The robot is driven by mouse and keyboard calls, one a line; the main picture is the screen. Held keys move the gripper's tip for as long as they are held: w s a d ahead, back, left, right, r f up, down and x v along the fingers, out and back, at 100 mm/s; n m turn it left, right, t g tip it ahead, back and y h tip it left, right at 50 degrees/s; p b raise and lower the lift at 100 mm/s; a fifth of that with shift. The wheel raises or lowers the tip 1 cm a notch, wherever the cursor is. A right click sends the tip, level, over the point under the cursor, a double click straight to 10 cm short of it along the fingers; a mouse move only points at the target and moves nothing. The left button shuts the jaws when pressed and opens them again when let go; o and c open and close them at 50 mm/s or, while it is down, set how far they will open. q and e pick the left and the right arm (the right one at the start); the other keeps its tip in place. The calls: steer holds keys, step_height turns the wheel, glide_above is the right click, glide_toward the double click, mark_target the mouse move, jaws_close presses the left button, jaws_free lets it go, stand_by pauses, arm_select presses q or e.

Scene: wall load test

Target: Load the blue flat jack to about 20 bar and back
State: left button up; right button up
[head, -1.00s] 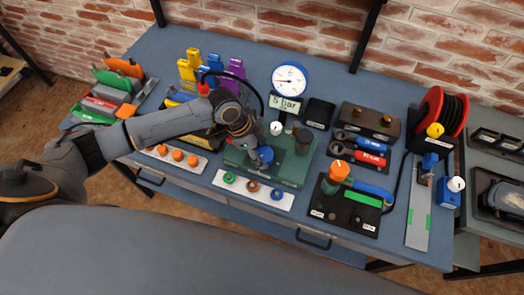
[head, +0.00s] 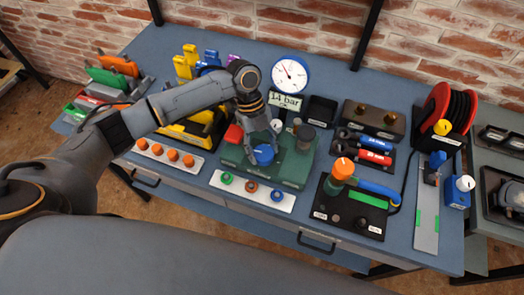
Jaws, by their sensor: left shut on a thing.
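A green pump base (head: 292,171) stands in the middle of the bench, with a round blue knob (head: 264,154) on its top. My left gripper (head: 262,146) points down at the blue knob, with its fingers closed around it. A small display (head: 285,102) reads 14 bar. A round white dial gauge (head: 290,74) stands above it. A blue upright piece (head: 209,59) shows among coloured ones behind my left arm; I cannot tell whether it is the blue flat jack. My right gripper is not seen.
A strip with several orange knobs (head: 157,149) and a strip with coloured rings (head: 251,192) lie along the front edge. A black box with an orange-topped valve (head: 343,168), a red reel (head: 434,106) and a grey rail (head: 427,222) stand to the right.

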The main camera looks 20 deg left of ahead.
arm_select(q)
steer(key=m+g+y+b, duration=0.1)
steer(key=m, duration=0.2)
steer(key=shift+w+d+f+m, duration=0.1)
steer(key=shift+m, duration=0.2)
steer(key=shift+m+y+b, duration=0.5)
steer(key=shift+m+b, duration=0.2)
steer(key=shift+m, duration=0.8)
steer(key=o, duration=1.2)
steer(key=shift+c, duration=0.2)
steer(key=v, duration=1.2)
steer(key=shift+w+d, duration=0.15)
